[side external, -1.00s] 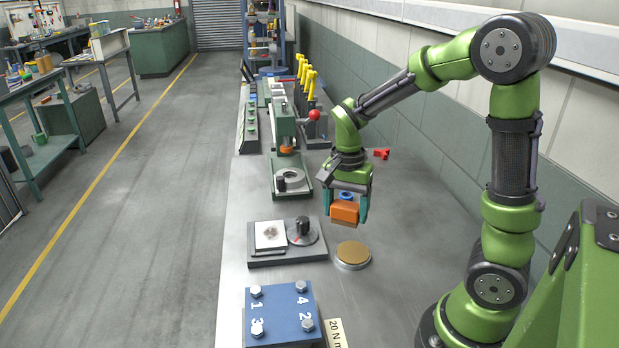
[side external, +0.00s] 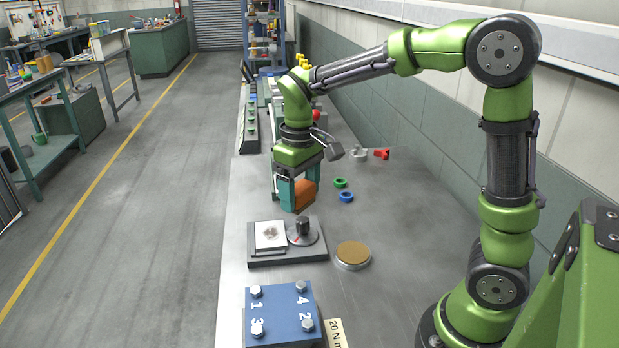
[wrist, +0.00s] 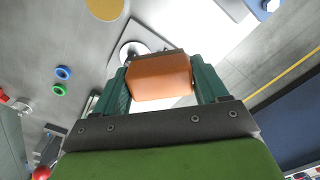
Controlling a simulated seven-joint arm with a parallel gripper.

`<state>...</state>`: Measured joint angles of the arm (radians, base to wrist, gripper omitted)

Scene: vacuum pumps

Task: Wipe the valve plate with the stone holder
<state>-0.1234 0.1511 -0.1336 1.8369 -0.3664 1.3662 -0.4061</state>
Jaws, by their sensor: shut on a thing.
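My gripper (side external: 297,203) is shut on an orange block (side external: 305,194), which looks like the stone holder. The block also shows between the teal fingers in the wrist view (wrist: 160,77). It hangs above the bench, just behind a dark fixture. That fixture carries a white square plate (side external: 269,234) with a grey smudge and a round disc with a black knob (side external: 303,227). A round disc with a tan top (side external: 353,253) lies to the right of the fixture. I cannot tell for certain which of these is the valve plate. The block's underside is hidden.
A blue ring (side external: 346,197) and a green ring (side external: 340,183) lie right of my gripper. A red part (side external: 382,154) lies farther back. A blue block with numbered bolts (side external: 281,313) stands in front. The bench's right middle is clear.

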